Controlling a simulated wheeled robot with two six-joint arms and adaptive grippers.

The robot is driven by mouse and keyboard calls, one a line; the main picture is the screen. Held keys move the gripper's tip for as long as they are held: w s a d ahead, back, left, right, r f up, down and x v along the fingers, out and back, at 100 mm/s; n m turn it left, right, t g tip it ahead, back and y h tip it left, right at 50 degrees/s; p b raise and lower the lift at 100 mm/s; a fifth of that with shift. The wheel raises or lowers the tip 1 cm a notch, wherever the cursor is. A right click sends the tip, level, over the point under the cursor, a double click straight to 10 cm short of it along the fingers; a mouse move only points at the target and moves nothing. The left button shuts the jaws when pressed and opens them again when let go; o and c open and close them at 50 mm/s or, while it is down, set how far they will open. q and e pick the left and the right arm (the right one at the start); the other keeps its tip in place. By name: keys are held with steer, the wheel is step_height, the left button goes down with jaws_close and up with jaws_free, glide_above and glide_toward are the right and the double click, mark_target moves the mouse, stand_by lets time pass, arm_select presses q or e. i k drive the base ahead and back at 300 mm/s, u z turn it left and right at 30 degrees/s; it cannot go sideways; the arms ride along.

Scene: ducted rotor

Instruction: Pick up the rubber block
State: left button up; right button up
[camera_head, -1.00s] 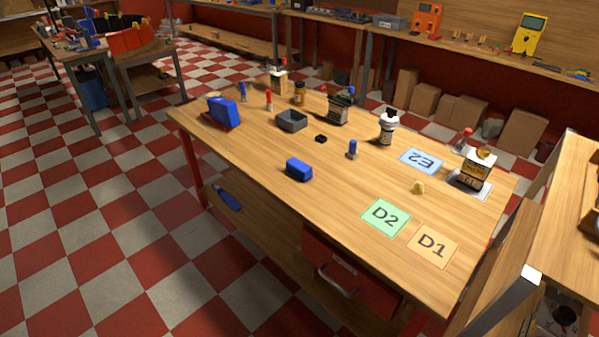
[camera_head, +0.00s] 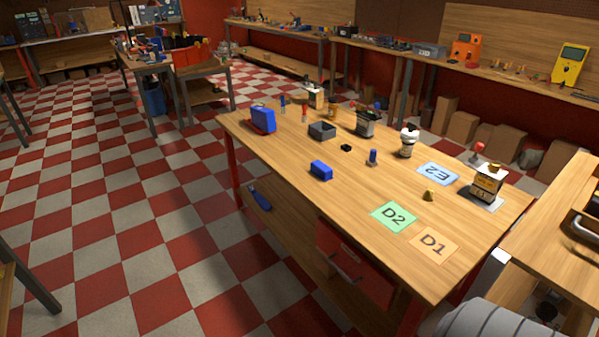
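A wooden workbench (camera_head: 290,163) holds the small objects. A blue block (camera_head: 321,171) lies near its front edge, and a small black block (camera_head: 346,148) lies a little behind it. I cannot tell by sight which of them is the rubber block. Neither of my grippers is in view.
The bench also holds a grey tray (camera_head: 322,131), a blue object on a red base (camera_head: 262,119), a white-topped bottle (camera_head: 408,141) and bottles at the back. Flat cards D2 (camera_head: 393,215), D1 (camera_head: 433,246) and E2 (camera_head: 437,173) lie toward the right. Checkered floor (camera_head: 150,230) is open at left.

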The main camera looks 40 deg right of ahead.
mark_target(320, 170)
steer(key=u, duration=0.1)
steer(key=i, duration=1.4)
steer(key=z, duration=0.4)
steer(key=i, duration=0.95)
steer(key=z, duration=1.45)
steer(key=i, duration=0.75)
steer(key=z, duration=0.9)
